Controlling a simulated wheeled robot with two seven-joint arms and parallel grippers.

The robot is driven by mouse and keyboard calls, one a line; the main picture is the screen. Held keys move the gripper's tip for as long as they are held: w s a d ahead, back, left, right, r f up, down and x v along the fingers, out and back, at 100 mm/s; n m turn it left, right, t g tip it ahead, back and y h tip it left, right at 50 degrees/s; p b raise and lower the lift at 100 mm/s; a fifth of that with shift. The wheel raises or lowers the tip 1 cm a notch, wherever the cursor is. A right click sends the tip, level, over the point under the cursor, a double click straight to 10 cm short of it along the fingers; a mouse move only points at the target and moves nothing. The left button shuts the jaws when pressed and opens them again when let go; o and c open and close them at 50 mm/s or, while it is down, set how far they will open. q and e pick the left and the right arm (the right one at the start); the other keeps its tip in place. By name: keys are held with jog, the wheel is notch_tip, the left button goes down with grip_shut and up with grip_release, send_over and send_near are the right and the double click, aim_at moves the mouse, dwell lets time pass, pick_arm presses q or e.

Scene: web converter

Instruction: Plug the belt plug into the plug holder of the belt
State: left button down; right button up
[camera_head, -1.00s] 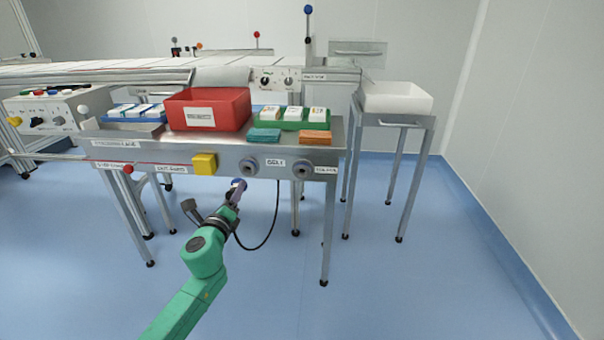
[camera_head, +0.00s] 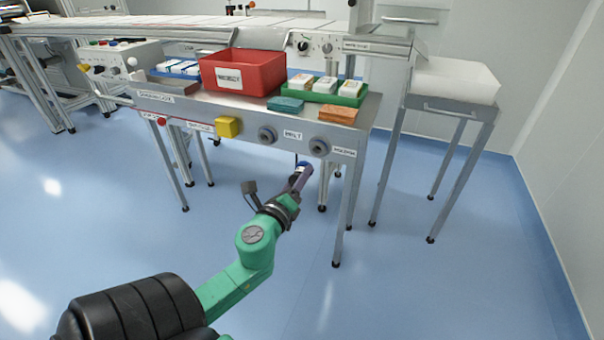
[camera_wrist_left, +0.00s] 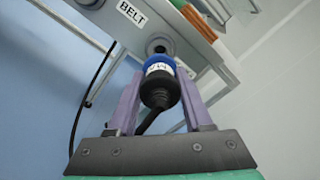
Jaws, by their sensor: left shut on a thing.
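My left gripper (camera_head: 300,180) is shut on the belt plug (camera_head: 304,166), a dark cylinder with a blue front ring and a white lettered band. In the left wrist view the belt plug (camera_wrist_left: 160,85) sits between the two purple fingers (camera_wrist_left: 158,103). Its blue end faces a round grey socket (camera_wrist_left: 160,47); whether they touch is unclear. The head view shows two sockets on the bench front, a left one (camera_head: 267,135) and a right one (camera_head: 319,146), with the BELT label (camera_head: 293,134) between them. The plug shows just below the right socket. My right gripper is not in view.
A yellow block (camera_head: 228,126) juts from the bench front left of the sockets. A red bin (camera_head: 243,72), a green tray (camera_head: 338,95), a teal block (camera_head: 286,104) and an orange block (camera_head: 338,113) lie on top. A black cable (camera_wrist_left: 92,90) hangs beside the gripper.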

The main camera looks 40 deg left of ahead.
pick_arm(q)
jog(key=shift+w+r, duration=0.1)
jog(key=shift+w, duration=0.3)
jog(key=shift+p+x, duration=0.5)
jog(key=shift+x, duration=1.95)
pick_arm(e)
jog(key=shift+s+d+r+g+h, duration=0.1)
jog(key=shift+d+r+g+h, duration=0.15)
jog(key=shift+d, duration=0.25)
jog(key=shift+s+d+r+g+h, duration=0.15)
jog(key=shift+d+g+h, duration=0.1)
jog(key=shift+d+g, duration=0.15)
pick_arm(q)
jog(key=shift+a, duration=0.1)
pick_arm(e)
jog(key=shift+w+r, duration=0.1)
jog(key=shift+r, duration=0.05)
pick_arm(q)
jog(key=shift+x, duration=1.65)
jog(key=shift+c, duration=1.2)
grip_release()
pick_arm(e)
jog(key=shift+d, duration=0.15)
